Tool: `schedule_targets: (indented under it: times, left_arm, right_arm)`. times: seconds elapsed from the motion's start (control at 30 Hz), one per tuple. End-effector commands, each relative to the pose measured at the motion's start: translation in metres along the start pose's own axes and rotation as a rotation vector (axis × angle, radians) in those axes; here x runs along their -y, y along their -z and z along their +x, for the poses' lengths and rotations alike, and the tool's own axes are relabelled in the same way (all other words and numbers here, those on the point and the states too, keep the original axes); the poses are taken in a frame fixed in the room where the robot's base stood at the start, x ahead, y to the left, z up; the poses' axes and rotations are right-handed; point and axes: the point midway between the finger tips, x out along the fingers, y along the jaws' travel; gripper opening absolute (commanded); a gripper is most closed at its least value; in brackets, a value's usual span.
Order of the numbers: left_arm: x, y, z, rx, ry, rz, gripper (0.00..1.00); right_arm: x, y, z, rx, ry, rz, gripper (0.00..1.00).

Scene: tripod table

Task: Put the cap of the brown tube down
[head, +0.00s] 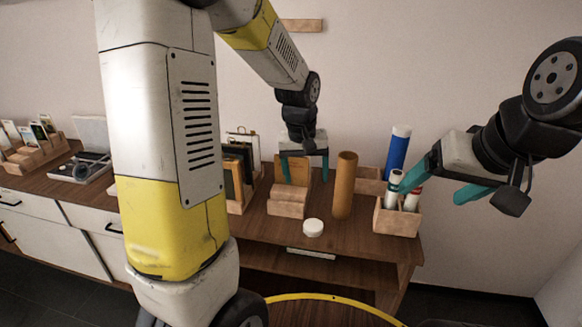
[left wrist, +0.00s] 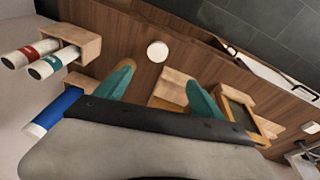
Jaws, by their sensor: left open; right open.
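The brown tube (head: 345,187) stands upright on the wooden table. A round white cap (head: 313,228) lies on the table in front of it, apart from the tube. The cap also shows in the left wrist view (left wrist: 157,51), with nothing around it. My left gripper (head: 304,178) is open and empty, above the table behind the cap and left of the tube's top. In the left wrist view one finger of the left gripper (left wrist: 158,82) covers most of the tube. My right gripper (head: 438,185) is open and empty, by the wooden holder at the right.
The wooden holder (head: 397,222) carries white tubes with red and green bands. A blue tube (head: 397,150) stands behind it. A wooden stand (head: 287,205) and framed items (head: 238,165) are left of the brown tube. The table's front edge is clear around the cap.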

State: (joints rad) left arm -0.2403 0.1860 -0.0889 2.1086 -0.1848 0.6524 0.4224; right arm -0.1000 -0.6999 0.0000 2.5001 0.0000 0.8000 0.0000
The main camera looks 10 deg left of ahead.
Motion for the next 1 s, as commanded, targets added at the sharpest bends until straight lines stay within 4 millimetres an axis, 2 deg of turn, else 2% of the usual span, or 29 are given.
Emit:
schedule_targets:
  times: [0.03, 0.2, 0.3, 0.4, 0.5, 0.63, 0.77, 1.0]
  left_arm:
    - [0.007, -0.009, -0.029, -0.034, -0.025, 0.007, 0.78]
    - [0.025, -0.051, -0.097, -0.120, -0.086, 0.061, 0.78]
    - [0.035, -0.081, -0.128, -0.176, -0.114, 0.096, 0.78]
    - [0.042, -0.109, -0.149, -0.229, -0.133, 0.132, 0.78]
    - [0.047, -0.132, -0.162, -0.272, -0.143, 0.162, 0.78]
    - [0.050, -0.151, -0.169, -0.305, -0.150, 0.189, 0.78]
    - [0.051, -0.158, -0.171, -0.316, -0.151, 0.199, 0.78]
    - [0.051, -0.157, -0.171, -0.316, -0.151, 0.199, 0.78]
  right_arm:
    - [0.000, 0.000, 0.000, 0.000, 0.000, 0.000, 0.80]
    - [0.000, 0.000, 0.000, 0.000, 0.000, 0.000, 0.80]
    - [0.000, 0.000, 0.000, 0.000, 0.000, 0.000, 0.80]
    - [0.000, 0.000, 0.000, 0.000, 0.000, 0.000, 0.80]
    - [0.000, 0.000, 0.000, 0.000, 0.000, 0.000, 0.80]
    - [0.000, 0.000, 0.000, 0.000, 0.000, 0.000, 0.80]
    - [0.000, 0.000, 0.000, 0.000, 0.000, 0.000, 0.80]
    - [0.000, 0.000, 0.000, 0.000, 0.000, 0.000, 0.80]
